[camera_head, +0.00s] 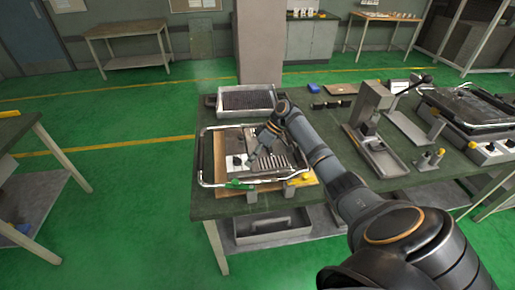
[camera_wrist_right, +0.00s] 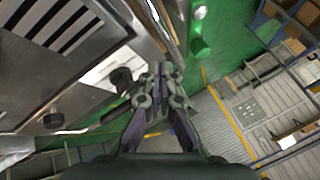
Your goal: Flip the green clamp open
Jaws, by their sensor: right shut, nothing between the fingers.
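The green clamp (camera_head: 238,184) sits at the front edge of the fixture on the workbench, by the metal rail (camera_head: 207,183). In the right wrist view a green clamp part (camera_wrist_right: 200,46) shows up and to the right of the fingertips. My right gripper (camera_head: 250,161) is over the fixture, behind the clamp in the head view. In the wrist view the right gripper (camera_wrist_right: 158,72) is shut and empty, its fingers apart from the green part. The clamp's full pose is hard to tell at this size. My left gripper is not in view.
The fixture holds a slotted metal plate (camera_head: 277,163) with a yellow part (camera_head: 303,177) at its front right. A dark-filled tray (camera_head: 247,99) stands behind it. A lever press (camera_head: 371,108) stands to the right. The green floor (camera_head: 130,190) left of the bench is clear.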

